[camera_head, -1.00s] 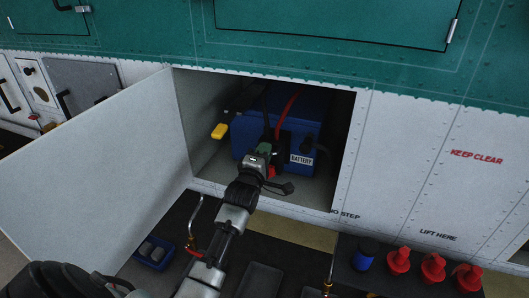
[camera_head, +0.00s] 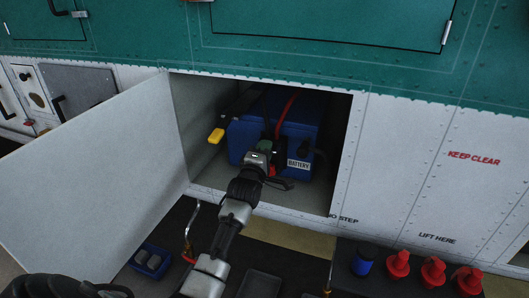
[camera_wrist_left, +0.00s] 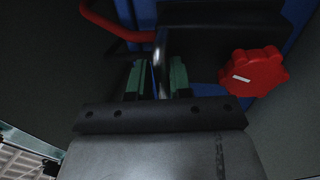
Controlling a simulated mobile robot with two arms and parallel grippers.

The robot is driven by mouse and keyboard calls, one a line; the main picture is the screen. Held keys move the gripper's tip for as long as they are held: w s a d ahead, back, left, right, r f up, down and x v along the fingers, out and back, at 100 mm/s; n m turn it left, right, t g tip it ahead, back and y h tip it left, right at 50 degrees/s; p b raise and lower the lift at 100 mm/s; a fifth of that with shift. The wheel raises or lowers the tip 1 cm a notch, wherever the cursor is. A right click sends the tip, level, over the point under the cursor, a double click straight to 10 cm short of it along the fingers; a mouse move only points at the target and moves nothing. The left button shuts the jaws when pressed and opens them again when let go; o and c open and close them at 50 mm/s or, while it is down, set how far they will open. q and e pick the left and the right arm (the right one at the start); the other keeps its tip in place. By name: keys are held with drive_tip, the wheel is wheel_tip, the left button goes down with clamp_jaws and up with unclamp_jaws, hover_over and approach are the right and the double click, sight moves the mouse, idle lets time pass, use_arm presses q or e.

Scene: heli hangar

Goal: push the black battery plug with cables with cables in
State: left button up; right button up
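The blue battery (camera_head: 243,138), labelled BATTERY, sits in the open bay. The black plug (camera_head: 281,152) is at its front face, with a red cable (camera_head: 286,112) rising from it; my gripper partly hides it. In the left wrist view the black plug body (camera_wrist_left: 215,40) lies across the top, beside a red knob (camera_wrist_left: 255,72). My left gripper (camera_head: 262,152) is at the plug. Its green fingertips (camera_wrist_left: 158,78) are apart, with a thin grey bar (camera_wrist_left: 160,48) between them and a narrow gap on the left. How far the plug is seated cannot be told. My right gripper is out of view.
The bay door (camera_head: 95,180) stands open at the left.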

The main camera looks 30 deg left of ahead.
use_arm(q)
drive_tip(key=shift+o, duration=1.3)
drive_tip(key=shift+w+f, duration=0.15)
drive_tip(key=v, duration=1)
drive_tip(key=shift+s+b, duration=0.4)
drive_tip(key=shift+b, duration=0.05)
